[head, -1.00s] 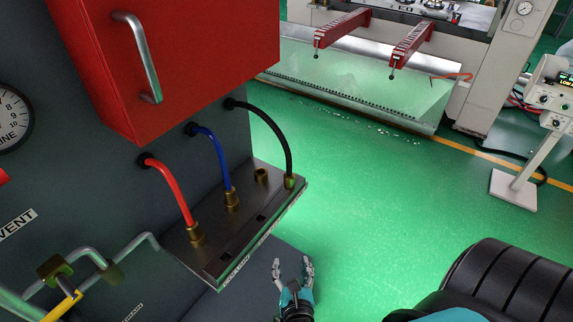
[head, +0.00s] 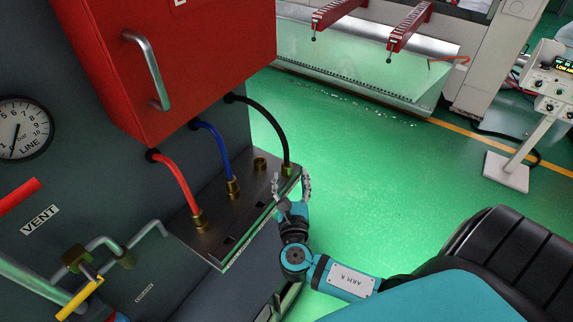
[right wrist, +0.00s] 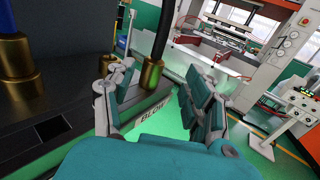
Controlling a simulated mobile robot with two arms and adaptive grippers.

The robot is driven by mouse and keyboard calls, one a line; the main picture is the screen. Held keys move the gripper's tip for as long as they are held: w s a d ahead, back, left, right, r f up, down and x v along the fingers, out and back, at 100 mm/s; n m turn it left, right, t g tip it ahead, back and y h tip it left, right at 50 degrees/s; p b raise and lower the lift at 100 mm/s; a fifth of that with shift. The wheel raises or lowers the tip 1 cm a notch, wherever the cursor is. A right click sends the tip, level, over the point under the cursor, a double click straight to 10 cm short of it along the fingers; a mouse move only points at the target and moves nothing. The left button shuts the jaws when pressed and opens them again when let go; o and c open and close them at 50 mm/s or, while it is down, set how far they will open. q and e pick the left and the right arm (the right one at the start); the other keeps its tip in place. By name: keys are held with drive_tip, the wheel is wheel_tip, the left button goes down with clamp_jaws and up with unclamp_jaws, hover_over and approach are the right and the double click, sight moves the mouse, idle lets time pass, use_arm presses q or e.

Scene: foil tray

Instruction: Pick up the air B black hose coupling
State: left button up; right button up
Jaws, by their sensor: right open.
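The black hose (head: 270,119) arches out of the grey cabinet wall and ends in a small brass coupling (head: 289,170) at the far right end of the metal shelf (head: 236,232). In the right wrist view the brass coupling (right wrist: 152,74) is upright beneath the black hose (right wrist: 162,28). My right gripper (head: 291,183) is open at that end of the shelf. In the wrist view its fingers (right wrist: 160,98) stand on either side of the coupling in the picture, with the coupling beyond them. I cannot tell whether they touch it. My left gripper is out of view.
A blue hose (head: 216,151) and a red hose (head: 180,184) end in brass couplings further along the shelf. An empty brass socket (head: 260,163) stands beside the black hose's coupling. A red box (head: 200,60) overhangs the hoses.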

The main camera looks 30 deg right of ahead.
sight(287, 169)
drive_tip(key=p+x, duration=0.1)
drive_tip(key=x, duration=0.1)
drive_tip(key=p+x, duration=0.1)
drive_tip(key=x, duration=0.1)
drive_tip(key=shift+w+a, duration=0.15)
drive_tip(key=shift+w, duration=0.4)
drive_tip(key=shift+w+f, duration=0.1)
drive_tip(key=shift+w, duration=0.2)
drive_tip(key=shift+c, duration=0.3)
drive_tip(key=shift+s, duration=0.1)
drive_tip(key=shift+c, duration=1.1)
clamp_jaws()
